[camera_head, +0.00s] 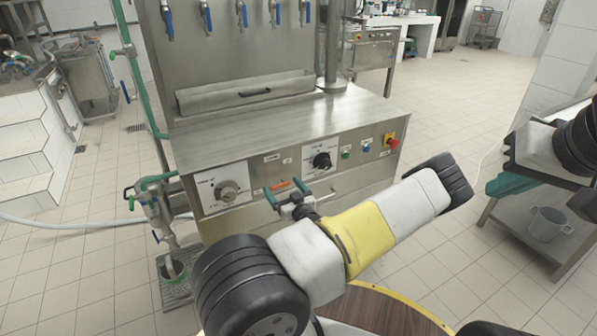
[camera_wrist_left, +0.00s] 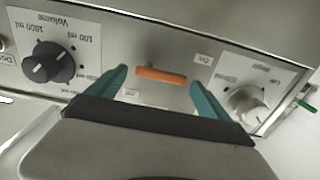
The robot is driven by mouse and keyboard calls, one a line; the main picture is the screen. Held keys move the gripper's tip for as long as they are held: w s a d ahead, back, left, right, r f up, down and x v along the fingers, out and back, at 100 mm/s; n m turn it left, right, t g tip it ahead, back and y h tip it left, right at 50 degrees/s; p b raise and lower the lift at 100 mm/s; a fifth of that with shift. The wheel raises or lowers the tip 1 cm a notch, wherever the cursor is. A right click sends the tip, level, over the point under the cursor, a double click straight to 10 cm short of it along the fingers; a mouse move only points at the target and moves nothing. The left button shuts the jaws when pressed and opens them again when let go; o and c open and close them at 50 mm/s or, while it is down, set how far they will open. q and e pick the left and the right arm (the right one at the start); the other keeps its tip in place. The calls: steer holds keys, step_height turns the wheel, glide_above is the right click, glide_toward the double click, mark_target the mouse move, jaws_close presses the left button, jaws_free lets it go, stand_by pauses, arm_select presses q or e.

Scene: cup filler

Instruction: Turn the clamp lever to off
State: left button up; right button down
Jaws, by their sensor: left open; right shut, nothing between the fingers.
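The clamp lever (camera_head: 279,186) is a small orange bar on the front panel of the steel filler. In the left wrist view the lever (camera_wrist_left: 161,75) lies across the picture, with a label reading On to its right and a smaller label below it. My left gripper (camera_head: 287,197) is in front of the panel, just below the lever in the head view. In the wrist view its teal fingers (camera_wrist_left: 158,88) are spread open, one toward each side of the lever. I see no contact; the remaining gap is hard to judge. My right gripper is not in view.
A pale knob (camera_head: 227,192) is left of the lever and a black volume knob (camera_head: 322,160) right of it. A red emergency button (camera_head: 391,142) is farther right. A green-handled valve and pipe (camera_head: 152,195) stand at the left.

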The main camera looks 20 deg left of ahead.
arm_select(q)
steer(key=shift+x, duration=1.05)
steer(key=shift+c, duration=0.4)
steer(key=c, duration=1.3)
